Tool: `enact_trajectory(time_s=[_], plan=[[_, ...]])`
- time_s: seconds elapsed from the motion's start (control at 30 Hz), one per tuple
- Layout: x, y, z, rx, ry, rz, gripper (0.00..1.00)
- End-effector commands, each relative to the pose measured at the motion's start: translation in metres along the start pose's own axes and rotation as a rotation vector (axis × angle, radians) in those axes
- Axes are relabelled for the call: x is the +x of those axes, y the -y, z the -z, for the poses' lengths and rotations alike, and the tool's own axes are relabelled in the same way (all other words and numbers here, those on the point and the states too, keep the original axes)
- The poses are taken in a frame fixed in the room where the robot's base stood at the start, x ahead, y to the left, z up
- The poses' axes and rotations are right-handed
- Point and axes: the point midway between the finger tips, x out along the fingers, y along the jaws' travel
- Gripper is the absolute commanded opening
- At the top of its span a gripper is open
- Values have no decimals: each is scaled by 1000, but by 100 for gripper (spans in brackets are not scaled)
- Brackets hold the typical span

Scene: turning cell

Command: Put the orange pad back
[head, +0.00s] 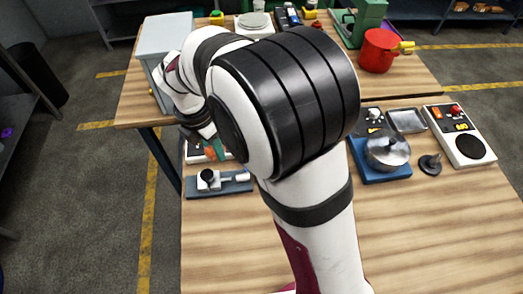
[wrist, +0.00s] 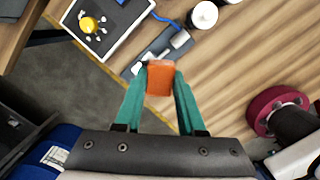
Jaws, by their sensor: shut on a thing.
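My gripper (wrist: 160,85) has green fingers and is shut on the orange pad (wrist: 160,77), a small orange block between the fingertips in the wrist view. The pad appears to be held above the table, near a grey fixture on a blue-grey base (wrist: 147,56). In the head view my arm covers much of the middle, and only a bit of green and orange of my gripper (head: 213,149) shows beside the arm. I cannot tell in either view where the pad's own place is.
A small clamp fixture (head: 222,182) lies on the front table's left edge. A blue-based metal device (head: 384,163), a grey tray (head: 407,121), a black knobbed piece (head: 430,164) and a white panel (head: 461,137) stand right. A red pot (head: 378,52) is behind. Front right tabletop is clear.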

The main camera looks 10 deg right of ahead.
Motion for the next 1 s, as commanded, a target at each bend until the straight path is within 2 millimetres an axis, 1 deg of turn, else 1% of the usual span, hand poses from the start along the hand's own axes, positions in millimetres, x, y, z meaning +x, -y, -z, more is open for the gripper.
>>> enact_trajectory(time_s=[0.03, 0.07, 0.1, 0.17, 0.2, 0.27, 0.3, 0.37, 0.4, 0.5, 0.6, 0.63, 0.7, 0.77, 0.9, 1.0], plan=[[4, 5, -15, 40, 0, 6, 0], [7, 8, -26, 69, 0, 9, 0], [11, 15, -42, 114, 1, 14, 0], [18, 27, -67, 186, 0, 24, 0], [23, 37, -85, 240, 0, 30, 0], [31, 54, -112, 324, 1, 40, 0], [37, 68, -130, 382, 1, 48, 0], [45, 91, -156, 469, 0, 59, 0], [50, 106, -171, 522, 1, 65, 0], [59, 139, -198, 631, 1, 78, 0], [65, 160, -213, 697, 1, 86, 0], [66, 164, -216, 708, 1, 87, 0], [71, 162, -217, 720, 1, 89, 0], [79, 151, -214, 722, 0, 90, 0], [105, 106, -200, 719, 0, 91, 0], [120, 79, -192, 721, 1, 90, 0]])
